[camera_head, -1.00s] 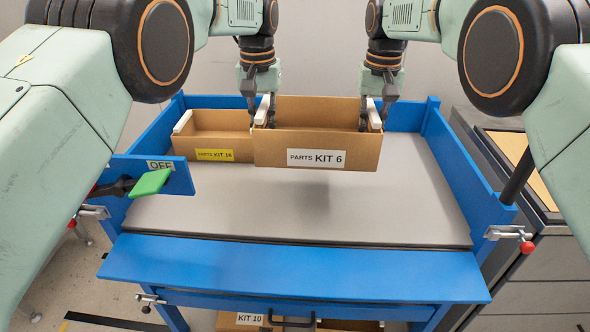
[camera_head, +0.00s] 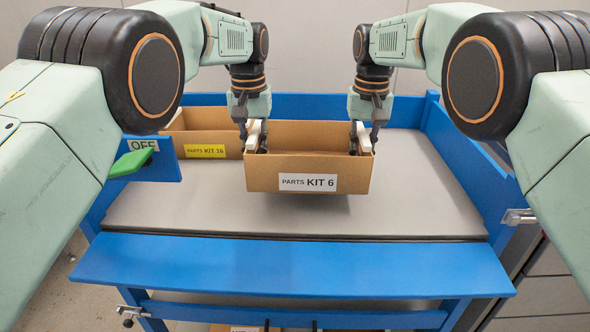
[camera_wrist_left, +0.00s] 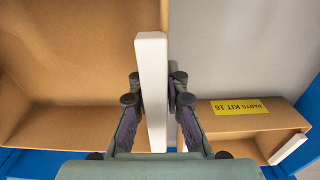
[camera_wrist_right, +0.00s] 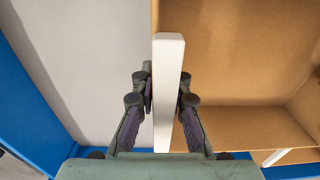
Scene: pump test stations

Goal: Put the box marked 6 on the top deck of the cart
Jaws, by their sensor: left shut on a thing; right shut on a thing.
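The open cardboard box labelled PARTS KIT 6 (camera_head: 274,177) hangs level over the grey top deck (camera_head: 400,190) of the blue cart, with a shadow under it. My left gripper (camera_head: 247,140) is shut on the white handle (camera_wrist_left: 151,70) at the box's left side. My right gripper (camera_head: 367,140) is shut on the white handle (camera_wrist_right: 168,70) at its right side. Whether the box's underside touches the deck is hard to tell, but it looks slightly raised.
A box labelled PARTS KIT 16 (camera_head: 206,152) stands at the deck's back left. Blue side walls (camera_head: 465,165) bound the deck. A green lever (camera_head: 132,163) by an OFF sign (camera_head: 143,146) sticks out at the left. The deck is bare in front and at right.

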